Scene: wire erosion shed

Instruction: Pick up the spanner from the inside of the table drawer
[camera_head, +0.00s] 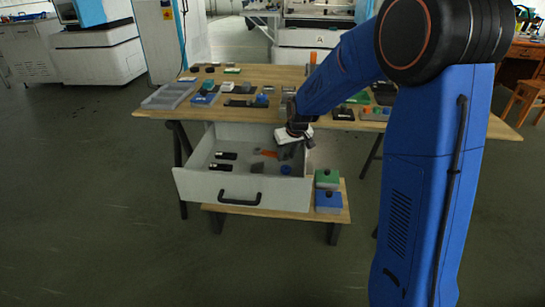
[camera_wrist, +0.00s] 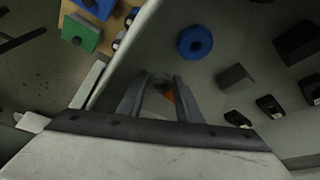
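The table drawer (camera_head: 240,190) is pulled open, with several small things inside. My gripper (camera_head: 292,150) is over the right side of the drawer. In the wrist view its two fingers (camera_wrist: 160,97) stand apart. A small grey rounded shape (camera_wrist: 161,79) and a bit of orange (camera_wrist: 170,96) show between them; whether the fingers touch either is unclear. An orange piece (camera_head: 267,153) lies in the drawer just left of my gripper in the head view. I cannot make out for certain which thing is the spanner; my gripper may hide part of it.
A blue round part (camera_wrist: 194,42), which also shows in the head view (camera_head: 286,170), and several dark blocks (camera_wrist: 236,78) lie in the drawer. A green box (camera_head: 327,179) and a blue box (camera_head: 328,200) sit on the low shelf outside. The wooden tabletop (camera_head: 150,112) holds many parts.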

